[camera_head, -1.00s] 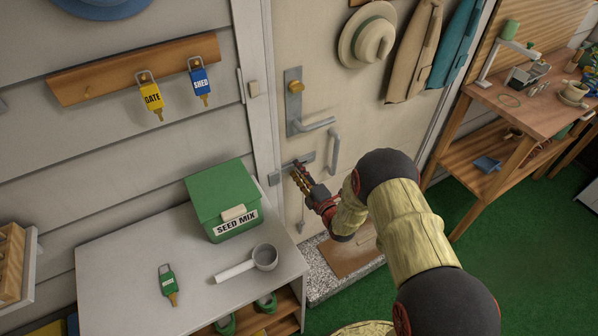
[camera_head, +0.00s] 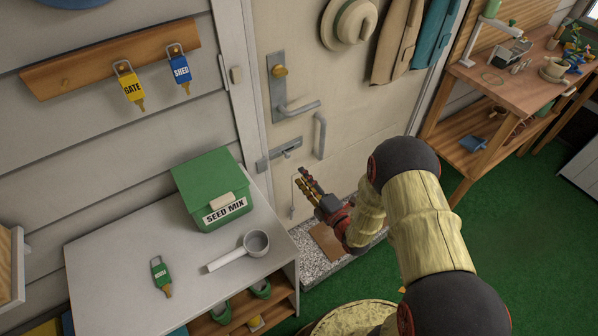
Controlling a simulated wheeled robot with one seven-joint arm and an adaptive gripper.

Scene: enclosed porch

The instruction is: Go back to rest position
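My gripper (camera_head: 306,184) is at the end of my arm, in front of the lower part of the cream door (camera_head: 345,125). It is below the door's sliding latch (camera_head: 280,152) and apart from it. Its fingers are small and dark in this view, and I cannot tell whether they are open or shut. I see no object held in it. My arm reaches in from the lower right.
A white cabinet (camera_head: 110,245) at the left bears a green seed mix box (camera_head: 205,170), a scoop (camera_head: 255,243) and a green-tagged key (camera_head: 161,275). Keys tagged gate (camera_head: 133,88) and shed (camera_head: 180,69) hang on a wooden rack (camera_head: 70,75). A wooden bench (camera_head: 500,80) stands right; green floor is clear.

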